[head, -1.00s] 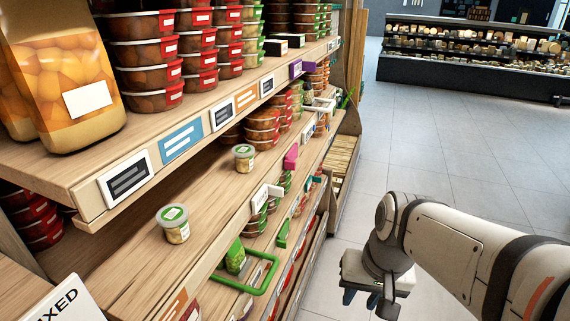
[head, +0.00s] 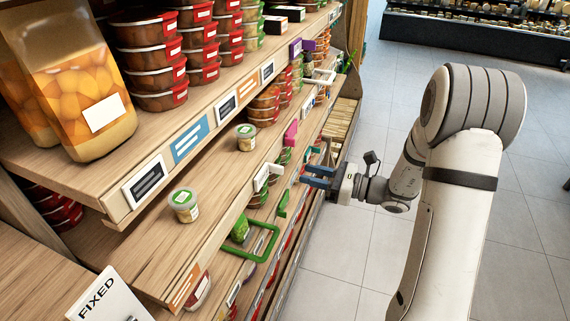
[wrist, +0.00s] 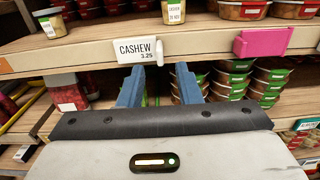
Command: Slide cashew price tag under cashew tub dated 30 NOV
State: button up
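The white cashew price tag (wrist: 138,50), reading CASHEW 3.25, sits on the shelf's front edge in the wrist view; a white tag on that edge shows in the head view (head: 262,177). A small tub (wrist: 173,10) stands above and right of it; its label seems to read 30 NOV. This looks like the farther tub (head: 246,137) in the head view. Another small green-lidded tub (wrist: 50,22) stands to the left, the nearer one (head: 184,206) in the head view. My gripper (wrist: 160,82) is open and empty, its blue fingers just below the tag, apparently apart from it.
A pink tag (wrist: 264,41) projects from the shelf edge to the right. A green frame (head: 264,243) sticks out below the shelf. The aisle floor (head: 340,245) is clear.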

jog(key=p+x, duration=0.1)
jog(key=x, duration=0.6)
jog(key=shift+a+p, duration=0.2)
jog(key=shift+p, duration=0.15)
grip_shut()
